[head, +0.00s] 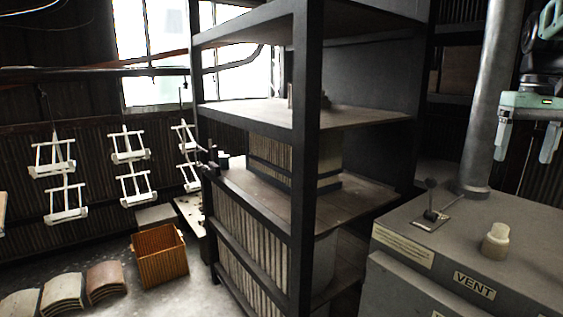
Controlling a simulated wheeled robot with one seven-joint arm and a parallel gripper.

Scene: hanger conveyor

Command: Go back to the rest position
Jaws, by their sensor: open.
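My gripper (528,140) is at the right edge of the head view, pointing down. Its two light grey fingers are apart, with nothing visible between them. It hangs in the air above the back part of a grey machine cabinet, to the right of a vertical metal pipe. Part of my arm shows above it and is cut off by the picture's right edge.
The grey cabinet (437,237) has a VENT label, a lever (431,204) and a pale cap (495,240) on top. The pipe (492,100) rises behind it. A dark shelf rack (306,150) fills the middle. White hangers (52,157) and an orange crate (159,257) are at left.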

